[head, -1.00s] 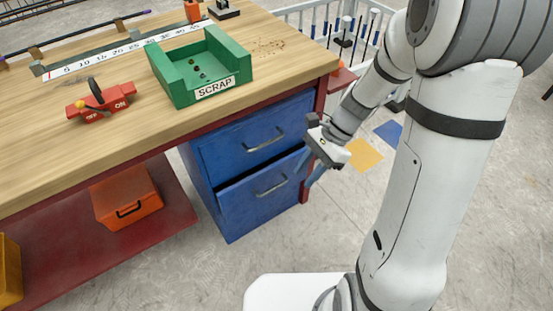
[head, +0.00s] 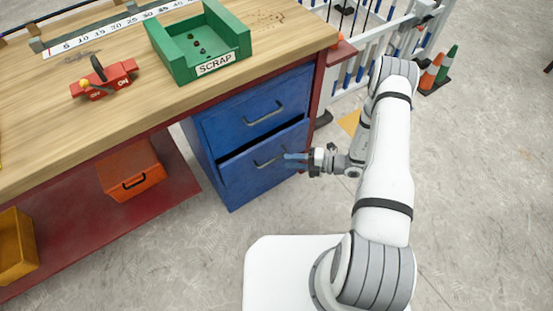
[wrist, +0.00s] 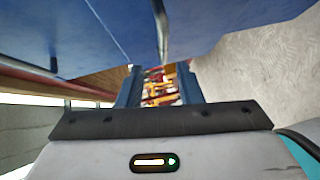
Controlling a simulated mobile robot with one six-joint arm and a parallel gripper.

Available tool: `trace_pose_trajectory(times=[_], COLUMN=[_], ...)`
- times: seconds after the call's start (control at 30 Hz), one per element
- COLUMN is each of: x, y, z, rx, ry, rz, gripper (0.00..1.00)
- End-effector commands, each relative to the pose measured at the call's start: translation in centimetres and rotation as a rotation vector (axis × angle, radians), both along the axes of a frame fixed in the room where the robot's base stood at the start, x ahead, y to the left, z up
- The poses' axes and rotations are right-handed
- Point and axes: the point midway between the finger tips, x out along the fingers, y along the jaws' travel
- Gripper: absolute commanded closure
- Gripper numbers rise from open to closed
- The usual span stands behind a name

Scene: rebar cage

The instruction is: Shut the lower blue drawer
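The lower blue drawer (head: 262,180) is in the cabinet under the right end of the workbench. It stands out a little, with a dark gap along its top edge below the upper blue drawer (head: 250,118). My gripper (head: 288,160) points left in front of the right part of the drawer front. Contact cannot be told. In the wrist view the two fingers (wrist: 160,88) are apart with nothing held between them. A blue face (wrist: 230,35) with a silver handle (wrist: 161,28) fills the top there.
The wooden workbench (head: 120,110) overhangs the drawers and bears a green scrap tray (head: 215,65) and a red switch (head: 105,80). An orange box (head: 130,170) sits on the red lower shelf. White railing and cones (head: 440,68) stand behind. Floor in front is clear.

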Motion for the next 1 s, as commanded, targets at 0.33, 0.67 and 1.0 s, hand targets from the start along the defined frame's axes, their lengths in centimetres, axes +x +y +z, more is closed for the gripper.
trace_pose_trajectory(times=[0.33,0.67,1.0], x=[0.6,1.3,1.4], y=[3.8,7.4,7.6], z=[-1.2,-1.7,-1.7], rx=[0.011,0.011,0.011], ry=[0.028,0.027,0.027], rz=[-0.018,-0.020,-0.020], gripper=[0.68,0.68,0.72])
